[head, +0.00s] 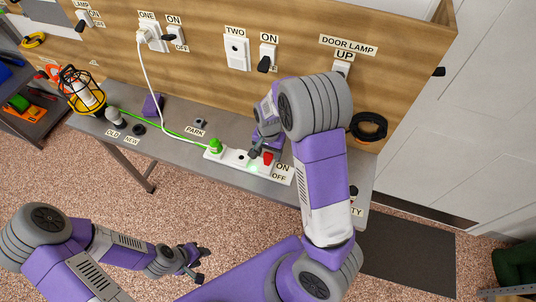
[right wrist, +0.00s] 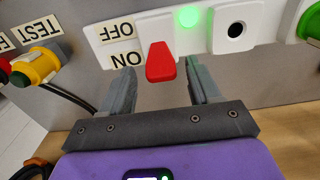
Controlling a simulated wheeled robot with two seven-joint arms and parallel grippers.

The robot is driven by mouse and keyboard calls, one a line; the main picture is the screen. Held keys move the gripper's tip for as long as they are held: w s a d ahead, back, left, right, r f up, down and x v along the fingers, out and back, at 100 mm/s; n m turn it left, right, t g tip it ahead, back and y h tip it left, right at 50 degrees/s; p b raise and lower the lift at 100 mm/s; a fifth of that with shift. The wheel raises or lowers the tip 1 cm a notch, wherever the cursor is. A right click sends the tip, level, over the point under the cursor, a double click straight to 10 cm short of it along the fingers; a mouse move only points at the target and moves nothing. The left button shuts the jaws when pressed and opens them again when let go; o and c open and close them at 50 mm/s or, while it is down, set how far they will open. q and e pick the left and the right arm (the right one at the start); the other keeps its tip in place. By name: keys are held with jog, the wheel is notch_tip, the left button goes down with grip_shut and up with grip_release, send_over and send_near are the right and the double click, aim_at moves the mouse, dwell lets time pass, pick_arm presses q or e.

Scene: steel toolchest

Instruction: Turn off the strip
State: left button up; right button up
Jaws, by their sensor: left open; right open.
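The white power strip (head: 230,157) lies on the grey bench and also shows in the right wrist view (right wrist: 262,22). Its red switch (right wrist: 160,62) leans toward the ON label (right wrist: 127,60), and the green light (right wrist: 188,16) beside it is lit. The switch shows in the head view too (head: 268,157). My right gripper (right wrist: 160,88) is open and empty, its fingers on either side of the switch's near end. I cannot tell whether they touch it. My left gripper (head: 194,268) is open and empty, over the floor away from the bench.
A green plug (head: 214,146) with a green cord sits in the strip's left end. A caged lamp (head: 82,90) stands at the bench's left end. A wooden panel with wall switches rises behind. In the right wrist view, a yellow-and-green TEST button (right wrist: 38,66) is left of the strip.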

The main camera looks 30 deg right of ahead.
jog(key=shift+f, duration=0.9)
jog(key=c, duration=1)
jog(key=shift+c, duration=0.2)
